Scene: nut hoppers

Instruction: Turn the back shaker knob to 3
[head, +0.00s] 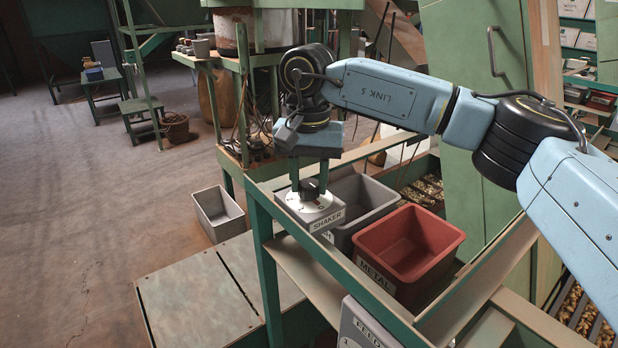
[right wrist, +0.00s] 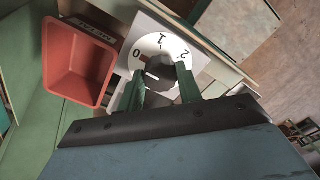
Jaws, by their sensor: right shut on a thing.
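The shaker knob (head: 309,188) is dark and sits on a round white dial on a grey box labelled SHAKER (head: 328,220). My right gripper (head: 309,185) reaches down from above, with its two green fingers on either side of the knob, shut on it. In the right wrist view the knob (right wrist: 171,76) sits between the fingertips (right wrist: 166,84). The dial (right wrist: 151,43) shows 0, 1 and 2; the rest is hidden by the fingers and gripper body. A short white mark is on the knob's left, nearest the 0 side; its exact setting is unclear. My left gripper is not in view.
A red bin (head: 410,241) labelled METAL and a grey bin (head: 361,197) stand beside the green frame rail (head: 340,262). A second labelled box (head: 362,328) is at the bottom, partly cut off. A grey bin (head: 218,212) lies on the floor at left.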

